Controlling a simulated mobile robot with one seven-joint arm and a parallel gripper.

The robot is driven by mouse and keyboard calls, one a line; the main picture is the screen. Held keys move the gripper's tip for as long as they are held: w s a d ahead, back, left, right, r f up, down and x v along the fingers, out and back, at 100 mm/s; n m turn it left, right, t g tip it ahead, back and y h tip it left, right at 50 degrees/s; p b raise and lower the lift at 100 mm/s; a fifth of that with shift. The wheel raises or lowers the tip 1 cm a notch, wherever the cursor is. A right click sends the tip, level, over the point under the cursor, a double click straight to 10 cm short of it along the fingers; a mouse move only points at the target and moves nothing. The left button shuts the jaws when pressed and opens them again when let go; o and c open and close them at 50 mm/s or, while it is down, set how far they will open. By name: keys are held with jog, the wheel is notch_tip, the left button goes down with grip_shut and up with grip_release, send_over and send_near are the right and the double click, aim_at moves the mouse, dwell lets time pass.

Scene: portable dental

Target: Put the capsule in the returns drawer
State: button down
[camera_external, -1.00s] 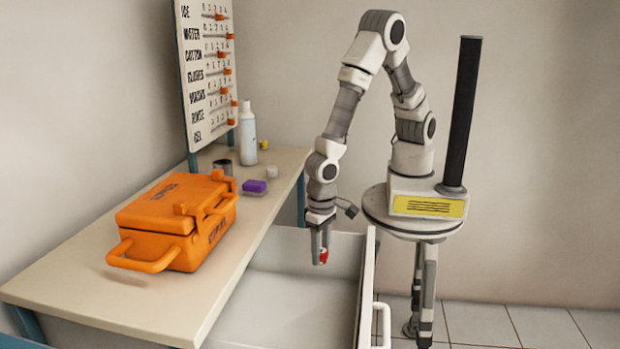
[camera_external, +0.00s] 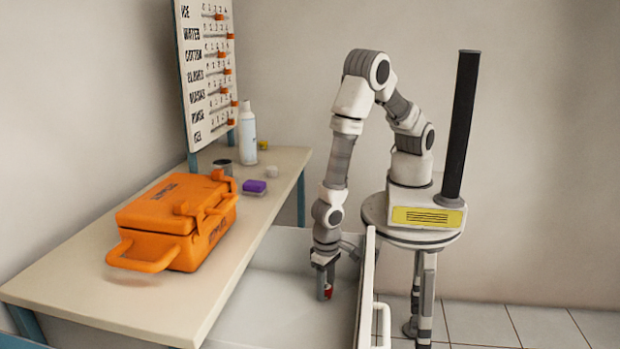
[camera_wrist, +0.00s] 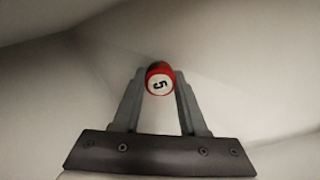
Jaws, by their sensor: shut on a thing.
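The capsule (camera_wrist: 159,80) is small and red with a white end marked 5. My gripper (camera_external: 326,293) is shut on it, and its two fingers also show around the capsule in the wrist view (camera_wrist: 158,92). In the external view the red capsule (camera_external: 329,293) shows only partly at the fingertips. The drawer (camera_external: 262,318) is white and pulled open beside the bench. The gripper holds the capsule down inside the drawer, near its right wall. I cannot tell whether the capsule touches the drawer floor.
The drawer's right front panel (camera_external: 365,290) with its handle (camera_external: 384,325) stands close to my arm. On the bench (camera_external: 110,305) are an orange case (camera_external: 180,220), a purple block (camera_external: 254,186), a white bottle (camera_external: 247,135) and small containers. The visible drawer floor looks empty.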

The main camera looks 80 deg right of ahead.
aim_at(324, 280)
jog(key=shift+f, duration=0.1)
jog(key=shift+c, duration=2.2)
grip_release()
notch_tip(324, 280, up, 12)
jog(key=p, duration=0.3)
